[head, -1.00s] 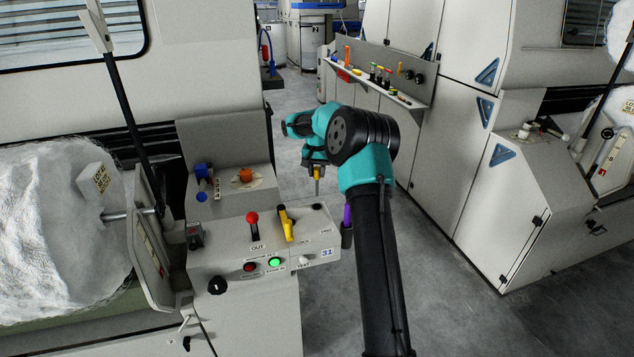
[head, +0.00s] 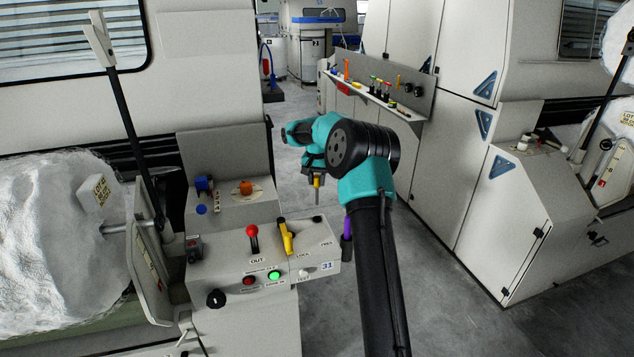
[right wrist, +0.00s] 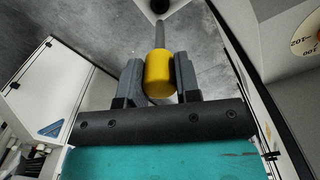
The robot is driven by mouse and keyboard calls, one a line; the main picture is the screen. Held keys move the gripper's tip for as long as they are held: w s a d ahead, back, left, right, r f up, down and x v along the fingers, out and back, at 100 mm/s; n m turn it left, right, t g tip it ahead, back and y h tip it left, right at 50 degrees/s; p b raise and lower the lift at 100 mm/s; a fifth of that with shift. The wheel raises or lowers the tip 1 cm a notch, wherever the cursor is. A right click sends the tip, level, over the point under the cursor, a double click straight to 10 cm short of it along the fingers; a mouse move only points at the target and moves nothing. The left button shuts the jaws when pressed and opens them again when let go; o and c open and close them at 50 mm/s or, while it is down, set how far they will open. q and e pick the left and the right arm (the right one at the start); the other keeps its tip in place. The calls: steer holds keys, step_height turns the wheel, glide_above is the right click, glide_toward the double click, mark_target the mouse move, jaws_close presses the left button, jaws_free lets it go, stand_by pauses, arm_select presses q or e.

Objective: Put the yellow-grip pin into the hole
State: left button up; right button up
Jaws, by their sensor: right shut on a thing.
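The yellow-grip pin (head: 317,182) is held upright by my right gripper (head: 315,176), its grey shaft pointing down. In the right wrist view the two jaws (right wrist: 158,80) are shut on the yellow grip (right wrist: 158,74), and the shaft (right wrist: 160,36) reaches toward a dark round spot (right wrist: 158,5) on a pale surface. That spot seems to match the black round feature (head: 317,219) at the back right corner of the control panel top. It may be the hole; I cannot tell for sure. The pin shows above it, apart from it in the head view. My left gripper is not in view.
The control panel (head: 325,246) carries a red-knobbed lever (head: 252,231) and a yellow handle (head: 286,237) left of the pin. A purple-grip item (head: 347,228) hangs at its right side. A shelf (head: 375,95) with coloured tools stands behind. Open floor lies right of the panel.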

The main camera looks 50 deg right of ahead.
steer(key=shift+r, duration=3.45)
steer(key=a+f, duration=0.6)
steer(key=a, duration=0.7)
steer(key=shift+w+f, duration=0.2)
steer(key=shift+w, duration=0.1)
steer(key=shift+f, duration=0.1)
steer(key=shift+f, duration=2.8)
steer(key=shift+f, duration=2.1)
